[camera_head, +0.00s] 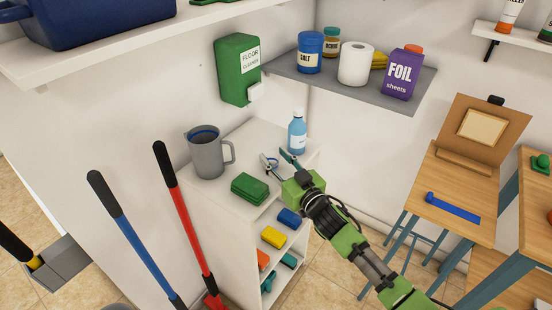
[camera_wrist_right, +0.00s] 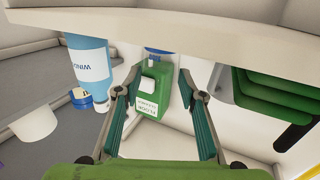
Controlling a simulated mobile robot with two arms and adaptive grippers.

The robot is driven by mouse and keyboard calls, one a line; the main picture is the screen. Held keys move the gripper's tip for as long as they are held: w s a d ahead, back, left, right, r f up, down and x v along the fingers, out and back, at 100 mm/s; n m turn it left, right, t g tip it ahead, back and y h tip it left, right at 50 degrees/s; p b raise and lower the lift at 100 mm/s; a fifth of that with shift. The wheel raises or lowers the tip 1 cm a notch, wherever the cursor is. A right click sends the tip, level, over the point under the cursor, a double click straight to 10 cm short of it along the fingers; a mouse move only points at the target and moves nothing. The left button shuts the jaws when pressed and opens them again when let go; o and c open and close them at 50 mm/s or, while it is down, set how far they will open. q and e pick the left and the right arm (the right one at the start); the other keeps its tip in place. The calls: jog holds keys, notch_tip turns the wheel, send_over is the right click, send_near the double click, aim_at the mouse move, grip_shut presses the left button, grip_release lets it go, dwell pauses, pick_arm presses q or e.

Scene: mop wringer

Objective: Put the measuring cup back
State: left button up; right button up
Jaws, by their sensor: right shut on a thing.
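My right gripper (camera_head: 281,160) is over the cart top, and its fingers stand apart around a small pale and blue thing (camera_head: 268,160) that looks like the measuring cup. Its shape is hard to make out. In the right wrist view a blue patch (camera_wrist_right: 158,50) shows between the teal-padded fingers (camera_wrist_right: 160,78), close to the cart top. A grey jug (camera_head: 207,158) with a handle and blue inside stands upright at the cart's back left, apart from the gripper. My left gripper is not in view.
On the cart top (camera_head: 236,146), a blue bottle (camera_head: 297,134) stands behind the gripper and green sponges (camera_head: 249,188) lie in front. A green floor cleaner dispenser (camera_head: 236,75) hangs above on the wall. A grey shelf (camera_head: 291,74) holds several goods. Handles stand at the left.

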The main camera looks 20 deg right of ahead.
jog(key=shift+f, duration=0.15)
jog(key=o, duration=1.1)
jog(key=shift+r, duration=0.2)
jog(key=b+v, duration=0.1)
jog(key=v, duration=1.1)
jog(key=shift+d, duration=0.1)
